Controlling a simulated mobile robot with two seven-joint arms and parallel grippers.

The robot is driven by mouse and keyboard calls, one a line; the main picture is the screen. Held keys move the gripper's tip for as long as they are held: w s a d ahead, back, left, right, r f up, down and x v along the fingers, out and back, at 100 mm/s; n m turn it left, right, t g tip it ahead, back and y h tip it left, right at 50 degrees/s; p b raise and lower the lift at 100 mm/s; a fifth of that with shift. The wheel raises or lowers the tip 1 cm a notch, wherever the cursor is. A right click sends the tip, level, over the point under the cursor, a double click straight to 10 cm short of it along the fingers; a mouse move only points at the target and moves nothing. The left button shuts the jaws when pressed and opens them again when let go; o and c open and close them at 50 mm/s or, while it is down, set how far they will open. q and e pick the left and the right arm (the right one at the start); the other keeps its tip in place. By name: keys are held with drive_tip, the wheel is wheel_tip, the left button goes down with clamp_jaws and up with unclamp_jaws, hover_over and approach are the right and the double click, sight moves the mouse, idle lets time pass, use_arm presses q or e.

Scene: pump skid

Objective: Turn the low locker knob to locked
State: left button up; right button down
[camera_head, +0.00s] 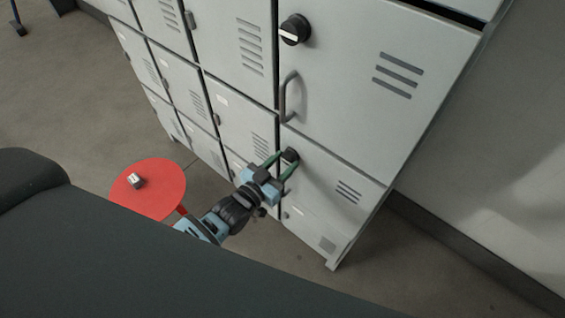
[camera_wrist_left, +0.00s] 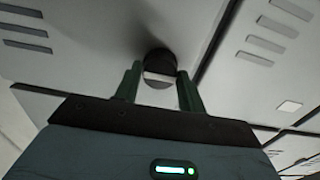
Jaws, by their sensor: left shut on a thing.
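The low locker knob (camera_head: 291,154) is a round black knob on the lower locker door (camera_head: 325,172), below a door with a handle. My left gripper (camera_head: 283,168) reaches it from the lower left, its green fingers on either side of it, shut on it. In the left wrist view, the knob (camera_wrist_left: 159,66) sits between the two fingertips (camera_wrist_left: 160,80), and a pale bar crosses its face. Part of the knob is hidden by the fingers in the head view. My right gripper is not in view.
An upper knob (camera_head: 295,29), black with a white mark, and a curved handle (camera_head: 287,97) are on the door above. A red round stool (camera_head: 149,188) with a small object (camera_head: 136,181) on it stands left of my arm. Open floor lies at the left.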

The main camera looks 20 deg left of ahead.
use_arm(q)
drive_tip(key=o, duration=1)
drive_tip(key=shift+v, duration=3.9)
drive_tip(key=s+f+g+y+p, duration=0.1)
drive_tip(key=s+g+p, duration=0.1)
drive_tip(key=s, duration=0.7)
drive_tip(key=s+a+f+n+g+y+p, duration=0.1)
drive_tip(key=s+g+p, duration=0.1)
drive_tip(key=s, duration=0.7)
drive_tip(key=s+f+g+y+p, duration=0.1)
drive_tip(key=s+g+y+p, duration=0.1)
drive_tip(key=s, duration=0.8)
drive_tip(key=shift+a+f+n+g+p, duration=0.25)
drive_tip(key=shift+n+g+p, duration=0.2)
drive_tip(key=shift+g, duration=0.65)
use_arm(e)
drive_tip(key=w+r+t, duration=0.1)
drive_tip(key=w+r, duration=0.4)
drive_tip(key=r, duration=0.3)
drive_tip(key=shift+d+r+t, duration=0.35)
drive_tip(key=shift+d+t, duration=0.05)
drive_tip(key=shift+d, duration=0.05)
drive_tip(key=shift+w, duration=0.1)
